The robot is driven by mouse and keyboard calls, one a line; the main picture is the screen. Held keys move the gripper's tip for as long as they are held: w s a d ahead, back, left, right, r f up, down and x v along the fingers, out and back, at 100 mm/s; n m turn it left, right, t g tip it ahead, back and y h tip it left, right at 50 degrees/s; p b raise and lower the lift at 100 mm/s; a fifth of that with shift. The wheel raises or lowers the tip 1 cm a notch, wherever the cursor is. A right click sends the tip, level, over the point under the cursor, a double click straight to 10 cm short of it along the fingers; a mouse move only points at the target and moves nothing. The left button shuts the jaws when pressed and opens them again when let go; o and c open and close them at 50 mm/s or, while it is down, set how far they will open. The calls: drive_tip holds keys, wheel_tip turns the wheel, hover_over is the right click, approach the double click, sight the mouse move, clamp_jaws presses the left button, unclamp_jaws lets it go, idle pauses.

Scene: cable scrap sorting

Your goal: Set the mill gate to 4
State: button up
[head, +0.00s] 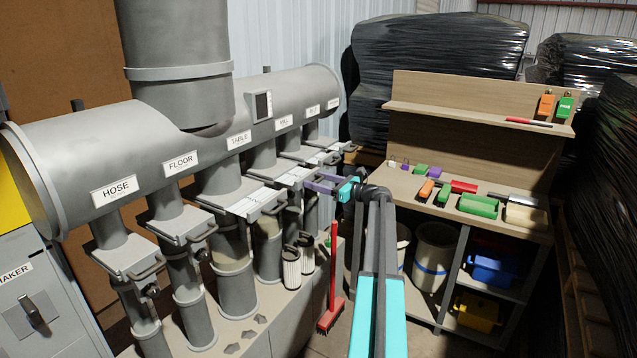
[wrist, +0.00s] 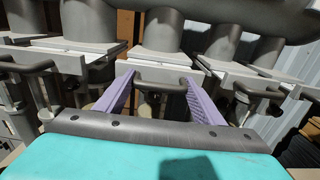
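The row of gate valves hangs under a grey manifold. The mill label (head: 284,122) is small and blurred but seems to read MILL. Below it is the mill gate's pale plate (head: 288,177), which seems to be the middle plate (wrist: 150,70) in the wrist view. Its dark handle bar (wrist: 160,84) faces my gripper. My gripper (head: 318,183) has purple fingers, which also show in the wrist view (wrist: 157,80). They are spread wide, one on each side of the handle, with gaps between. Any scale numbers on the gate are not legible.
Neighbouring gates stand close on both sides, with the TABLE gate (head: 240,200) to the left. A red broom (head: 332,290) stands below my arm. To the right is a wooden bench (head: 400,190) with coloured blocks and tools. Bins (head: 435,250) are underneath.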

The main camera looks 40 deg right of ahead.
drive_tip(key=c, duration=0.5)
drive_tip(key=v, duration=0.3)
drive_tip(key=shift+s, duration=0.15)
drive_tip(key=shift+c, duration=0.2)
drive_tip(key=shift+f, duration=0.1)
drive_tip(key=o, duration=1.1)
drive_tip(key=shift+s, duration=0.1)
drive_tip(key=o, duration=0.4)
drive_tip(key=shift+s, duration=0.1)
drive_tip(key=shift+d, duration=0.1)
